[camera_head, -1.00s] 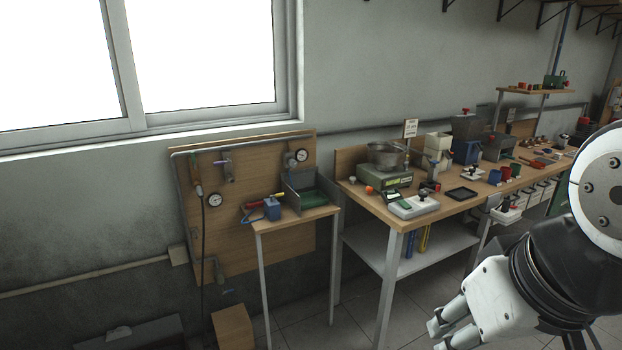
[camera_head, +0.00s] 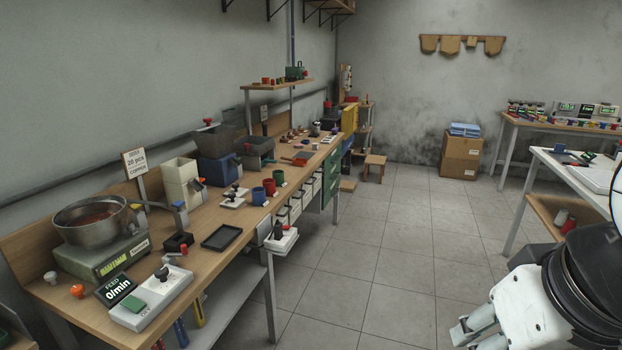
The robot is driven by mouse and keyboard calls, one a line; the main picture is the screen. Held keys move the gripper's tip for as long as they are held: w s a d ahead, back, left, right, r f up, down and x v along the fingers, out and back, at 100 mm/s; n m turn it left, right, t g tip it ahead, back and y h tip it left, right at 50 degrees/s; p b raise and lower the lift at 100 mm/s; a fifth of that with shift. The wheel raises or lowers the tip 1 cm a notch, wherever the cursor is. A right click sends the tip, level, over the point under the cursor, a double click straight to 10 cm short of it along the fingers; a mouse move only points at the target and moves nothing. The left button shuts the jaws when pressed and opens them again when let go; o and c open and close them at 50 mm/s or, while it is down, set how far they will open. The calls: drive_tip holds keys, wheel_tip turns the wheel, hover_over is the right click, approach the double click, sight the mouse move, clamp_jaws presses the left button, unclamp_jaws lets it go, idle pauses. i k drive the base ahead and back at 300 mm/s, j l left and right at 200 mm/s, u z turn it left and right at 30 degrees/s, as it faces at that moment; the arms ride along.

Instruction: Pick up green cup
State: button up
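Three small cups stand in a row near the front edge of the long wooden workbench (camera_head: 185,262), left of centre. The nearest is a blue cup (camera_head: 258,196), the middle one a red cup (camera_head: 269,187). The farthest looks like the green cup (camera_head: 278,177), though it is small and its colour is hard to make out. My gripper (camera_head: 465,335) is at the bottom right, over the floor, well apart from the bench and cups. Its fingers are partly cut off by the frame edge, and I cannot tell whether they are open or shut.
The bench also holds a scale with a metal bowl (camera_head: 92,222), a black tray (camera_head: 221,237) and hoppers. White bins (camera_head: 283,239) jut from its front. A white table (camera_head: 575,180) stands at the right. The tiled floor (camera_head: 390,240) between is clear.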

sight(278, 175)
drive_tip(key=i+z, duration=0.35)
drive_tip(key=i, duration=0.8)
drive_tip(key=i+u, duration=0.95)
drive_tip(key=i+l+u, duration=0.45)
drive_tip(key=i+u, duration=0.3)
drive_tip(key=i+l+u, duration=0.35)
drive_tip(key=i, duration=0.15)
drive_tip(key=j, duration=0.1)
